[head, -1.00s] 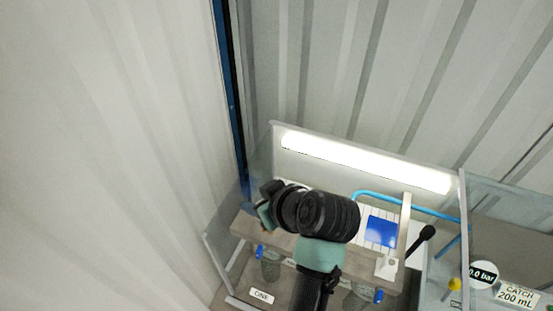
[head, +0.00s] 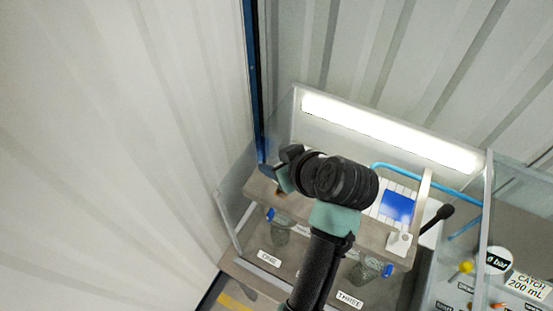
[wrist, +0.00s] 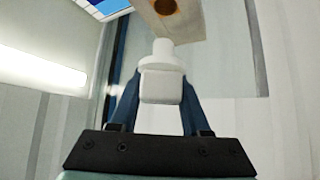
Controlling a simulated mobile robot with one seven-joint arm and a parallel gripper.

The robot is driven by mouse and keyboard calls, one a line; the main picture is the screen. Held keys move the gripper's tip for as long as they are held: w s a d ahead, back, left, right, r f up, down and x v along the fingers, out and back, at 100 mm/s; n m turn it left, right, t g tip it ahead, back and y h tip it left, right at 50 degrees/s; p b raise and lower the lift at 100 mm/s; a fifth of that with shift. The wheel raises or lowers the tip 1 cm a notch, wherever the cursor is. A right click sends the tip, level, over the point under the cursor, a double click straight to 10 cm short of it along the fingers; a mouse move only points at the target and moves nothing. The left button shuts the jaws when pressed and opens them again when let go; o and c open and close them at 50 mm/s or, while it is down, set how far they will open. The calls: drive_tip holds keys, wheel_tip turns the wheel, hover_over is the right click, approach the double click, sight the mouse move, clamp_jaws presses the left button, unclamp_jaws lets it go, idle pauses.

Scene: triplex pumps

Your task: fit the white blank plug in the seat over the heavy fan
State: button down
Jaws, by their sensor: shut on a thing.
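The white blank plug (wrist: 162,82) is in my gripper (wrist: 160,92), between its two dark blue fingers. Its narrower round end points away from me, towards a beige board (wrist: 185,20) with a dark, brownish round opening (wrist: 167,6) at the top edge of the wrist view. The plug looks apart from that opening; the exact gap cannot be told. In the head view my gripper (head: 272,174) is over the left end of the beige shelf (head: 262,192), largely hidden by my wrist, and the plug cannot be made out. I cannot tell which part is the heavy fan.
Clear side panels (head: 236,185) and a bright lamp bar (head: 390,132) enclose the shelf. A blue hose (head: 425,177), a blue square (head: 397,205) and a black-knobbed lever (head: 436,217) lie right of my arm. Labels ONE (head: 268,260) and THREE (head: 350,300) are below. A gauge (head: 497,262) stands farther right.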

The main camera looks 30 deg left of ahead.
drive_tip(key=shift+f+b, duration=1.05)
drive_tip(key=shift+f, duration=0.75)
drive_tip(key=shift+f+b, duration=0.75)
drive_tip(key=shift+f, duration=0.55)
idle(0.4)
drive_tip(key=shift+c, duration=1.4)
unclamp_jaws()
drive_tip(key=shift+f, duration=0.1)
drive_tip(key=shift+s, duration=0.1)
drive_tip(key=b+v, duration=0.3)
drive_tip(key=v, duration=1)
drive_tip(key=shift+w+d, duration=0.15)
drive_tip(key=shift+w, duration=0.05)
